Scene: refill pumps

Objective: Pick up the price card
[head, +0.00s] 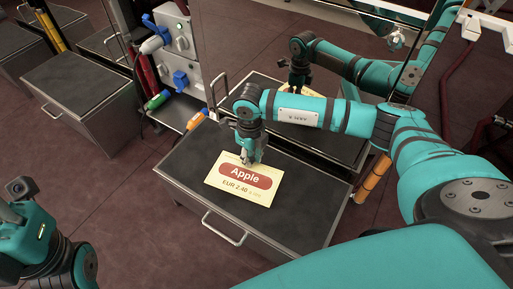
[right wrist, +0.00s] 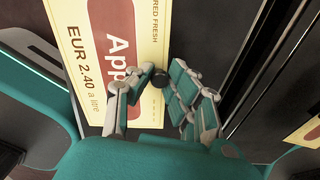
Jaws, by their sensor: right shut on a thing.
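The price card (head: 236,194) is cream with a red band reading "Apple" and "EUR 2.40" under it. It is on or just above the dark top of a metal drawer unit; any gap is too small to tell. My right gripper (head: 251,158) reaches down from above and is shut on the card's far edge. In the right wrist view the card (right wrist: 88,45) fills the upper left, and its edge runs to between the fingers (right wrist: 160,90). My left arm shows at the lower left of the head view, but no left fingers are visible.
The drawer unit (head: 180,165) has a front handle (head: 222,230). A mirror-like panel behind it reflects my arm and the card. A grey socket box (head: 178,40) with blue and green plugs stands behind left. Another drawer unit (head: 85,85) stands at the left, with open floor between.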

